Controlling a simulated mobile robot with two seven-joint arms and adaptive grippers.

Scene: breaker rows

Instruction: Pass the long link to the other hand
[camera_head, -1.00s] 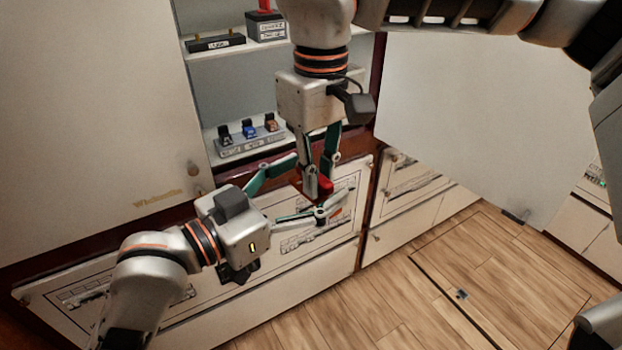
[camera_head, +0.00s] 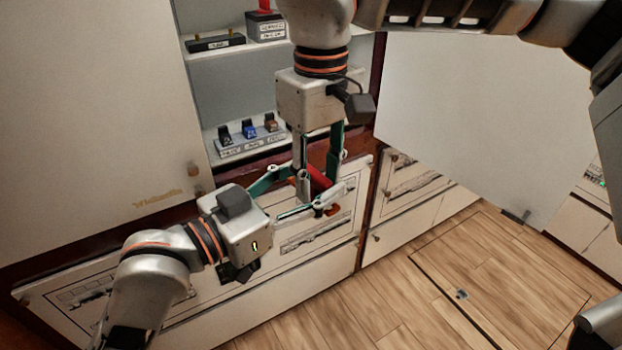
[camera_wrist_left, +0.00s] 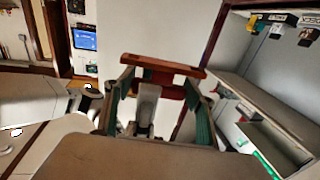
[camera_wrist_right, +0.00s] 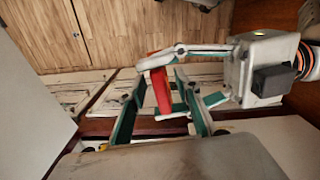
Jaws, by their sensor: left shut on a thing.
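The long link, a red bar (camera_head: 319,178), is held in my left gripper (camera_head: 316,183), which is shut on it in front of the cabinet. In the left wrist view the link (camera_wrist_left: 163,65) lies across beyond the fingertips. My right gripper (camera_head: 320,190) points down from above. Its fingers are apart, with the link between them in the right wrist view (camera_wrist_right: 160,90); whether they touch it I cannot tell. Part of the link is hidden behind fingers in the head view.
An open cabinet behind has a lower shelf (camera_head: 250,143) with several small breakers and an upper shelf with a black bar (camera_head: 215,43) and a labelled block (camera_head: 266,26). Drawer fronts (camera_head: 320,235) lie close below the grippers. Wooden floor (camera_head: 490,270) is free at right.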

